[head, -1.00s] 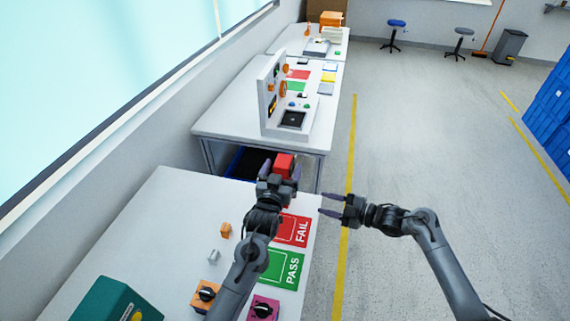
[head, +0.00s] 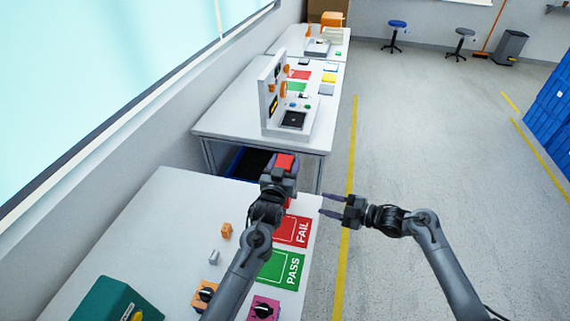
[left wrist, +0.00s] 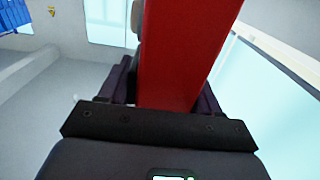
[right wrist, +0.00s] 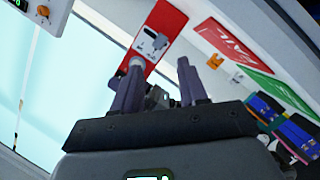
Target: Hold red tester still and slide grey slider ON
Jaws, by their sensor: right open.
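The red tester (head: 285,162) is raised off the near table's far end in the head view, partly hidden by my left gripper (head: 281,170). That gripper is shut on the tester; in the left wrist view the red body (left wrist: 185,50) stands between its fingers. In the right wrist view the tester (right wrist: 166,18) shows a pale panel with the grey slider (right wrist: 150,43); the slider's exact position is too small to tell. My right gripper (head: 322,204) is open and empty, to the right of the tester and apart from it, beyond the table's right edge.
The near table (head: 160,230) carries a red FAIL mat (head: 291,231), a green PASS mat (head: 281,269), an orange block (head: 226,231), a small grey block (head: 214,257), knob boxes and a teal box (head: 115,300). A white panel station (head: 270,95) stands on the table behind.

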